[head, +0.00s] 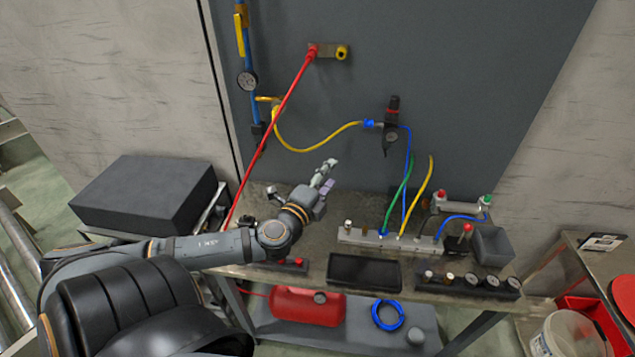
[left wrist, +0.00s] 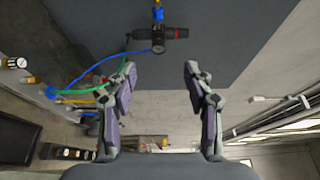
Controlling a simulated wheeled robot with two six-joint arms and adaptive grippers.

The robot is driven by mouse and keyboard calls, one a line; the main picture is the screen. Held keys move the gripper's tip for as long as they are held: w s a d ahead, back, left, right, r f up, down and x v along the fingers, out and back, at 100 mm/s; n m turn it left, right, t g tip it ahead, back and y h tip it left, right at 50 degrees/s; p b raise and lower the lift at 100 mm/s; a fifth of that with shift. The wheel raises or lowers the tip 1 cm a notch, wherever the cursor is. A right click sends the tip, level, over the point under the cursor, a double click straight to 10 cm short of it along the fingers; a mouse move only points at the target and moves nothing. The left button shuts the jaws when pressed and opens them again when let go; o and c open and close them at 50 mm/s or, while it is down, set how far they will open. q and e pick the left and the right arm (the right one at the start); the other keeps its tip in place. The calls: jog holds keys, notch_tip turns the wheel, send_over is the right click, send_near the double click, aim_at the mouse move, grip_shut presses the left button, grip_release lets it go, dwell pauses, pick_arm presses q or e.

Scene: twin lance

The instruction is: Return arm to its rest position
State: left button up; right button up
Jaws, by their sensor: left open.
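My left arm (head: 215,248) comes in from the left and reaches over the workbench (head: 335,205). My left gripper (head: 325,178) is open above the bench, left of the manifold block. In the left wrist view the two fingers (left wrist: 160,92) stand wide apart with nothing between them. The regulator with a gauge (left wrist: 160,38) shows beyond the fingertips there, and in the head view the regulator (head: 392,125) hangs on the dark panel. My right gripper is not in view.
A red hose (head: 285,100) slants down the panel (head: 440,60) left of my gripper. A manifold (head: 390,238) with green, yellow and blue tubes is to its right. A black tray (head: 363,271) sits at the bench front. A dark box (head: 145,192) is at left.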

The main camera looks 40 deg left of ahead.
pick_arm(q)
jog(key=s+a+f+n+g+y, duration=0.1)
jog(key=s+f+n+g+y, duration=0.2)
jog(key=s+f+n+g, duration=0.85)
jog(key=s+d+f+n+g+h, duration=0.4)
jog(key=s+d+f, duration=0.35)
jog(key=d, duration=0.45)
jog(key=s+a+f+h+b, duration=0.1)
jog(key=a+f+b, duration=0.15)
jog(key=f, duration=1.35)
jog(key=a+f+b, duration=0.1)
jog(key=f+b, duration=0.2)
jog(key=f, duration=1.2)
jog(key=s+f+g+b, duration=0.1)
jog(key=s+f+b, duration=0.4)
jog(key=s+f, duration=1.4)
notch_tip(320, 180, down, 4)
jog(key=shift+s+a+f, duration=0.1)
jog(key=shift+s+a, duration=0.15)
jog(key=shift+a, duration=0.15)
